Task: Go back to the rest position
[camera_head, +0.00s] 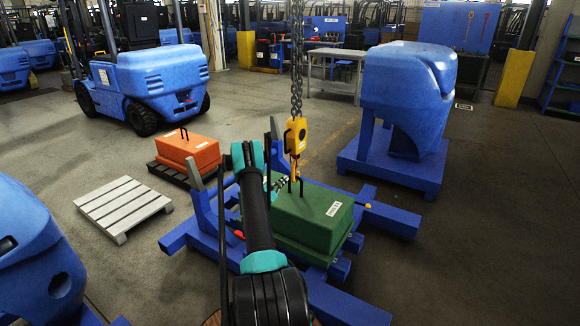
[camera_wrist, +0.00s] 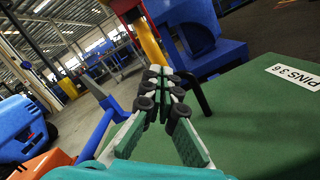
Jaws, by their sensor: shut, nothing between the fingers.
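My arm reaches forward over the blue fixture (camera_head: 345,305) in the head view. The green counterweight's top (camera_wrist: 265,110), with a "PINS 36" label, lies below and to the right. Its black handle (camera_wrist: 195,88) is just beside the fingers; I cannot tell if they touch.
A yellow hoist hook (camera_head: 296,135) hangs on a chain above the green counterweight. An orange counterweight (camera_head: 188,152) and a pale pallet (camera_head: 123,205) stand to the left. A blue body on a stand (camera_head: 400,90) is at the right. Open floor lies at the far right.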

